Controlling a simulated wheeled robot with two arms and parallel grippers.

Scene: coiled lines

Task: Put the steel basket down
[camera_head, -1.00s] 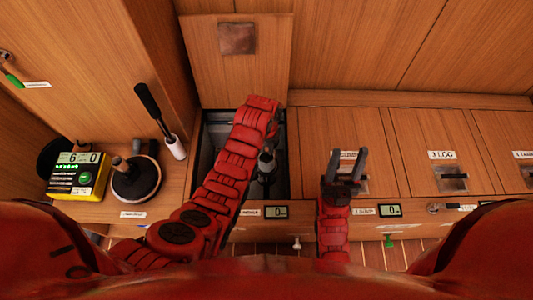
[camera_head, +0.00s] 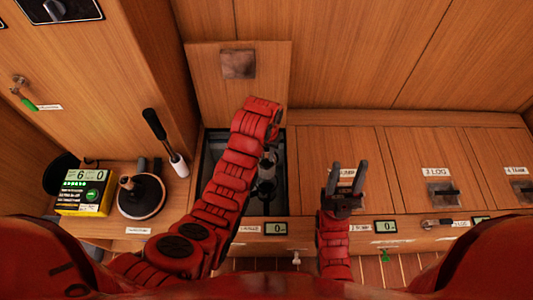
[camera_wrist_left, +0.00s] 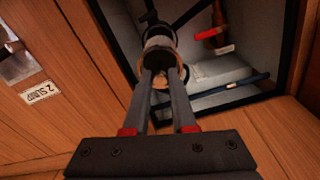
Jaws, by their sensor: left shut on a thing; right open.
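The gripper and basket are inside the open compartment (camera_head: 279,192), where my left arm bends over and down. The fingers pinch the near rim of the basket; whether its bottom touches anything cannot be told. In the head view my left gripper (camera_head: 266,170) is small and dark. My right gripper (camera_head: 347,180) is open and empty, fingers pointing up in the picture, over the closed lid to the right of the compartment.
The compartment's raised lid (camera_head: 210,85) stands behind it. In the left wrist view a red-handled thing (camera_wrist_left: 210,33) and a dark blue rod (camera_wrist_left: 232,86) show in the compartment. A yellow meter (camera_head: 84,193) and a round black-based thing (camera_head: 141,198) stand on the left counter.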

